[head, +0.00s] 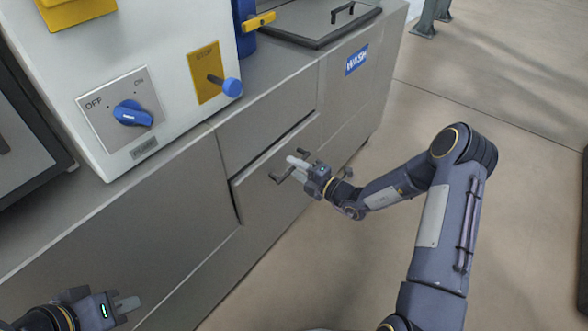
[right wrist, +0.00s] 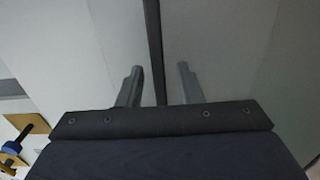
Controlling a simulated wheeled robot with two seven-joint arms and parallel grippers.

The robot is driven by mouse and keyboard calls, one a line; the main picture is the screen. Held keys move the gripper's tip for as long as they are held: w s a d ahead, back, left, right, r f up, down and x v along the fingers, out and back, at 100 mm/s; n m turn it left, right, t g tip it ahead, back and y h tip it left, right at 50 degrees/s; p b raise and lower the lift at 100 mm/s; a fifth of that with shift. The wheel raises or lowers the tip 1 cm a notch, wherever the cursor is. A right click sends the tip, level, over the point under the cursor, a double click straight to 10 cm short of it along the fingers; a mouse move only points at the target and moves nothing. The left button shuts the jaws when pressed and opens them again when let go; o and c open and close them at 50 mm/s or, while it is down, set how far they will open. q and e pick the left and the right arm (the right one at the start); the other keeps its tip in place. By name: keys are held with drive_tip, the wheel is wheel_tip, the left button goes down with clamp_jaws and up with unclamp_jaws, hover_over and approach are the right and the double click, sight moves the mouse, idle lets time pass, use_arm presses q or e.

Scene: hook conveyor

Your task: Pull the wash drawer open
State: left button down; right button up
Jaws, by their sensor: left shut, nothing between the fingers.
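The wash drawer (head: 262,188) is in the grey cabinet below the counter. Its front stands slightly proud, with a dark gap along the top and left edges. A dark bar handle (head: 281,175) sticks out from the front. My right gripper (head: 296,164) is at the handle, its fingers pointing toward the drawer. In the right wrist view its two fingers (right wrist: 158,80) are apart, with a dark strip running between them; I cannot tell whether this is handle or gap. My left gripper (head: 127,303) is shut and empty at lower left, away from the drawer.
The counter holds a white control box with a blue OFF/ON knob (head: 133,113) and a yellow plate with a blue-tipped lever (head: 232,87). A blue WASH label (head: 357,60) is on the cabinet, below a dark lid (head: 318,20).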

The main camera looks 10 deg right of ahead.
drive_tip(key=shift+w+a, duration=0.25)
clamp_jaws()
